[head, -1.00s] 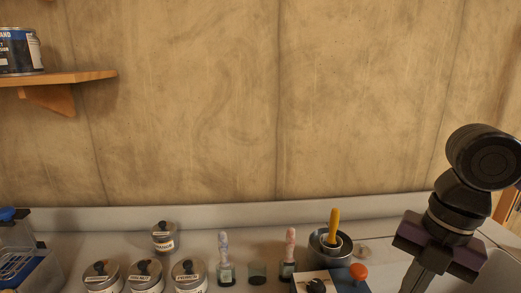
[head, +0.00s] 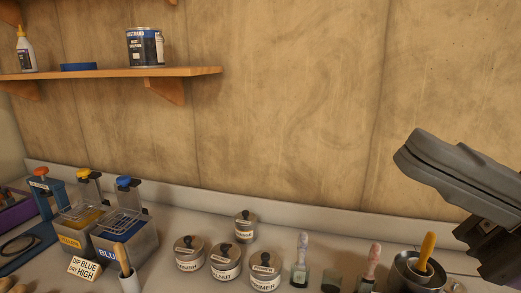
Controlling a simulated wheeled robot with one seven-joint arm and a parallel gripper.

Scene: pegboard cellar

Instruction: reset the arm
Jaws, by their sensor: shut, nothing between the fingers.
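My arm comes in at the right edge of the head view, with a long grey link running up and to the left. Below it my gripper (head: 492,252) shows as a dark, angular block, partly cut off by the right edge. It is shut with nothing held, though its fingertips are hard to make out. It hangs above the right end of the bench, close to the camera and in front of the metal bowl (head: 399,276).
Labelled tins (head: 225,264), a pink-handled brush (head: 371,262) and another brush (head: 301,262) stand along the bench. A blue tub (head: 140,246) and a yellow tub (head: 72,226) are at left. A shelf (head: 105,75) holds a paint can (head: 144,48) and a glue bottle (head: 25,50).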

